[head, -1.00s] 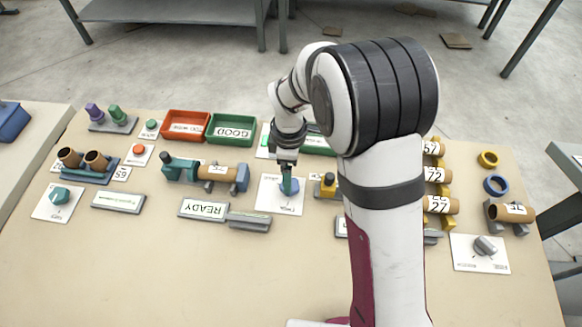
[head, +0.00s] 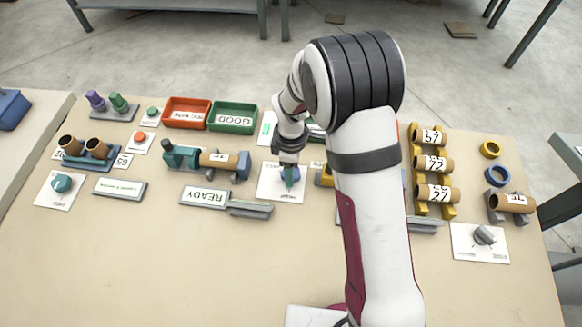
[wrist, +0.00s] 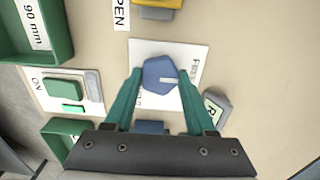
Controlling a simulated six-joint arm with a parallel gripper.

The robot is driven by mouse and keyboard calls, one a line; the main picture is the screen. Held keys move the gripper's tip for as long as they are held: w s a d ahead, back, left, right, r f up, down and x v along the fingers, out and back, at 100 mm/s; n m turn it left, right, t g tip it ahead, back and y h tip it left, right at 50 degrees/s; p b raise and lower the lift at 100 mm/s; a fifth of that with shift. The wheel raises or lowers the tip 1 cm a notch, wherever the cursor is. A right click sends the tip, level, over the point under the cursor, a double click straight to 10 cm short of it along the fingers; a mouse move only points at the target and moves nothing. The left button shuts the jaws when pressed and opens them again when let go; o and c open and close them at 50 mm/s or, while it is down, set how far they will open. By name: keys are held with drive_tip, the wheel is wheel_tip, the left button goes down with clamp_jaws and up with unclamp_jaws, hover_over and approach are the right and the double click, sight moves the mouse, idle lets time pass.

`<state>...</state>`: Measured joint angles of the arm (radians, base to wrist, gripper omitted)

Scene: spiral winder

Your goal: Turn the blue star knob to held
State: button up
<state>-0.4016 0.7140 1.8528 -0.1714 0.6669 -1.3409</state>
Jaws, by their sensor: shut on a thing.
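The blue star knob (wrist: 158,73) sits on a white label plate (wrist: 192,50) in the wrist view. Its white pointer mark faces right, toward the word FREE. Another word at the plate's lower left is partly covered by a finger. My gripper (wrist: 160,82) has its two teal fingers on opposite sides of the knob and is shut on it. In the head view my gripper (head: 291,174) points down over the same plate (head: 268,190) and hides much of the knob.
A READY sign (head: 205,197) and a grey block (head: 249,208) lie left of the plate. A green GOOD tray (head: 232,117) stands behind. A yellow block (wrist: 155,13) and a green button (wrist: 63,85) are near the knob. The front of the table is clear.

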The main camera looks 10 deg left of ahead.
clamp_jaws()
drive_tip(key=shift+m, duration=0.3)
drive_tip(key=m, duration=0.4)
drive_tip(key=shift+m, duration=0.4)
drive_tip(key=m, duration=1.2)
drive_tip(key=shift+m, duration=0.4)
drive_tip(key=m, duration=0.5)
drive_tip(key=shift+m, duration=0.3)
drive_tip(key=o, duration=1.2)
unclamp_jaws()
drive_tip(key=shift+c, duration=0.2)
